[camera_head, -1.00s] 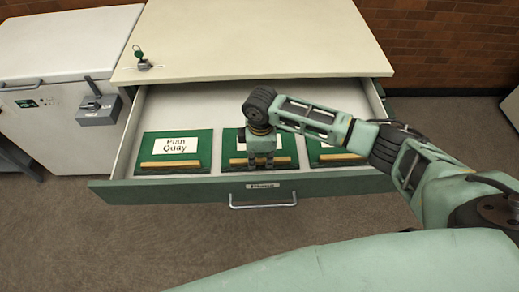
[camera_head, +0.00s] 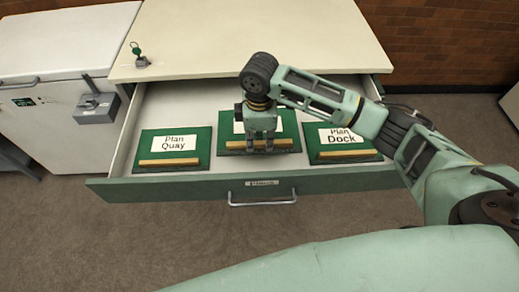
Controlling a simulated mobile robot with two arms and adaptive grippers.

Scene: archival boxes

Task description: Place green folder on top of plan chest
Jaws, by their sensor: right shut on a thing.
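Three green folders with white labels and tan strips show at the open drawer (camera_head: 190,185) of the plan chest. My right gripper (camera_head: 260,147) points down and is shut on the front strip of the middle folder (camera_head: 290,130). The arm hides most of its label. The middle folder appears slightly raised above the drawer floor. The "Plan Quay" folder (camera_head: 200,150) lies to its left and the "Plan Dock" folder (camera_head: 322,151) to its right. The plan chest's cream top (camera_head: 260,35) is behind the drawer. My left gripper is out of view.
A green-tagged key (camera_head: 137,50) stands in a lock at the top's left side. The rest of the visible top is clear. A white cabinet (camera_head: 60,50) with a grey latch (camera_head: 97,107) adjoins on the left. A brick wall (camera_head: 450,45) stands behind.

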